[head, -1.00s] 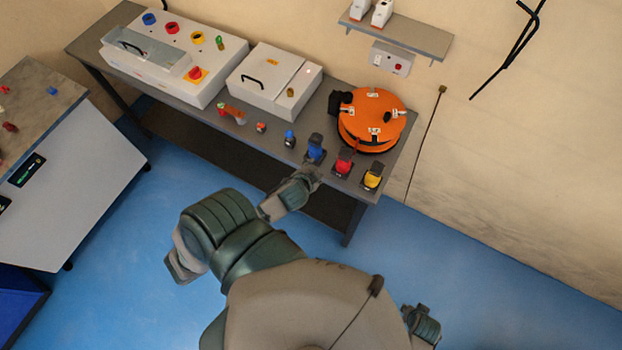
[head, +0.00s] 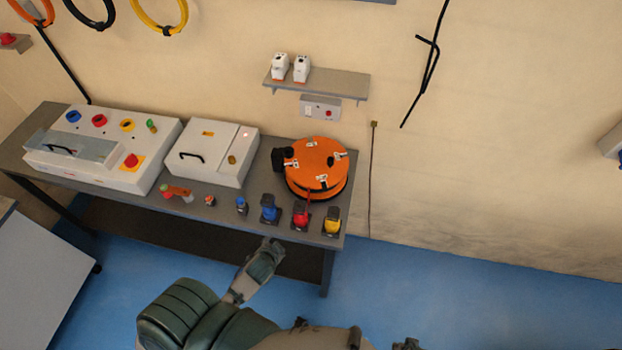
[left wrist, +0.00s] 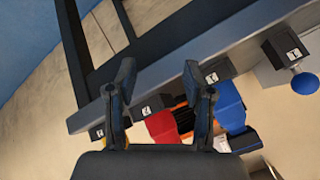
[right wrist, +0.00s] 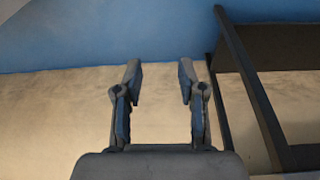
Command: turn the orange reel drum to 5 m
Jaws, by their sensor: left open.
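The orange reel drum (head: 316,166) lies flat on the right end of the grey bench (head: 338,226), with white labels on its top and a black part on its left side. My left gripper (head: 268,248) is in front of the bench's front edge, below and left of the drum and apart from it. In the left wrist view its fingers (left wrist: 158,82) are spread and empty. A strip of orange shows there behind the red and blue connectors; I cannot tell if it is the drum. My right gripper (right wrist: 160,78) is open and empty, away from the bench top.
Blue (head: 269,209), red (head: 300,214) and yellow (head: 332,221) connectors stand along the front edge, between my left gripper and the drum. A white box (head: 212,153) stands left of the drum. A wall shelf (head: 318,83) with a small switch box (head: 320,108) is above.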

